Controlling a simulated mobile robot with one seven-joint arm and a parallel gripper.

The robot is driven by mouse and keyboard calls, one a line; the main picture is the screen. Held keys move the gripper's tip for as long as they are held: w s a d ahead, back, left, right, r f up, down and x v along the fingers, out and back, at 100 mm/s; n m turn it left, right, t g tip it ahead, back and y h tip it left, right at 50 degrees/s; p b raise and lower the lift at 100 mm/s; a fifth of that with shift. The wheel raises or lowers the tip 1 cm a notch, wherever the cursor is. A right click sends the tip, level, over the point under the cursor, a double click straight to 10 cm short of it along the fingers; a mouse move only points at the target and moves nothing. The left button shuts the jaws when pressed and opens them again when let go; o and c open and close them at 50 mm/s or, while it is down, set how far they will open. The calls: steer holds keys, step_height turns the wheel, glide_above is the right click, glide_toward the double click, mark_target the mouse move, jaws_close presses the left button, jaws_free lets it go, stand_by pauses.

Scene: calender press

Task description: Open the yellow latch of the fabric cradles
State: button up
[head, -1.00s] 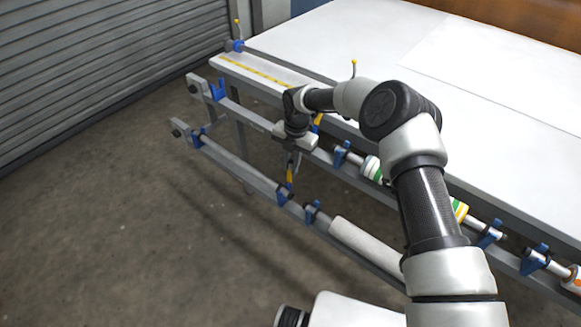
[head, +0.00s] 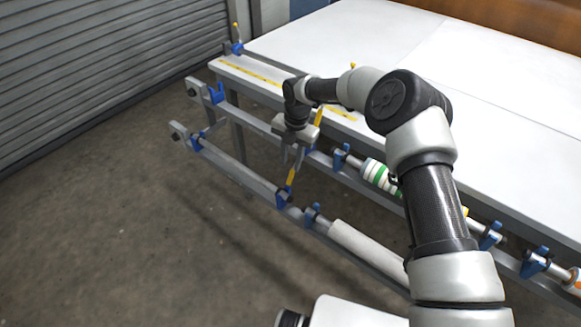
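My gripper (head: 291,161) points down in front of the rack on the table's side. Its two fingers show apart, with nothing seen between them. A yellow latch (head: 291,177) stands up from a blue cradle (head: 283,198) on the lower rail, just below the fingertips. Whether the fingers touch it cannot be told. A second yellow latch (head: 318,117) stands at a blue cradle (head: 312,144) on the upper rail, just right of my gripper, partly hidden by it.
A white fabric roll (head: 366,250) lies along the lower rail. A roll with green bands (head: 380,176) is on the upper rail, partly behind my arm. The white table (head: 440,100) is behind the rails. The floor (head: 110,230) at left is clear.

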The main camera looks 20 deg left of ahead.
step_height(320, 180, up, 14)
steer(key=d, duration=0.1)
steer(key=shift+w+f, duration=0.2)
steer(key=shift+d, duration=0.1)
